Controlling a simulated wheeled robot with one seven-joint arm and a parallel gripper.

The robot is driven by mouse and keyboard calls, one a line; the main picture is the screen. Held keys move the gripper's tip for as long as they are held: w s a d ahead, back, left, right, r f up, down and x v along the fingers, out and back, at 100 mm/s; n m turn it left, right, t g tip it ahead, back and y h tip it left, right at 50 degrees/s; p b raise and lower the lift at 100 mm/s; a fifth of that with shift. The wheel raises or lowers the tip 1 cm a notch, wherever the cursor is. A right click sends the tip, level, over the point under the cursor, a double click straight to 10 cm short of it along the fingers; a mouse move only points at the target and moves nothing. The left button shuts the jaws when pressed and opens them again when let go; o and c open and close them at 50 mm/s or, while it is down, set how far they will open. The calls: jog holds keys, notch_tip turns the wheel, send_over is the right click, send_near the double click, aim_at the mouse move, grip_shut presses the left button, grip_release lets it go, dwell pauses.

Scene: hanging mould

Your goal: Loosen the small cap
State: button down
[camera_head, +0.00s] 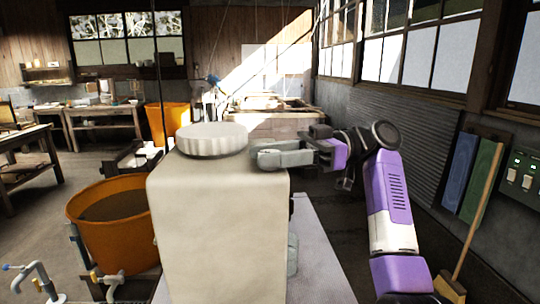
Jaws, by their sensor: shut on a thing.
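A large cream block-shaped container (222,230) stands upright in the front middle. A wide, pale ribbed cap (212,140) sits on the left of its top. My gripper (268,155) reaches in from the right, its grey fingers level over the top right corner of the container, just right of the ribbed cap. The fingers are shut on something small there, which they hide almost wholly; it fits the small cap. I cannot tell whether it has turned. The lower right side of the container shows small grey fittings (292,255).
A pale bench top (322,270) lies under the container. An orange tub (112,250) stands close on its left, with taps (40,285) in front. A broom (472,225) and a switch box (522,178) are at the right wall. Floor shows at the left.

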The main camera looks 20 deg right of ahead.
jog(key=c, duration=0.9)
grip_release()
jog(key=shift+a+f, duration=0.1)
jog(key=d, duration=0.7)
jog(key=shift+s+d+b, duration=0.3)
jog(key=shift+d+b, duration=0.1)
jog(key=shift+b, duration=0.05)
jog(key=shift+d, duration=0.1)
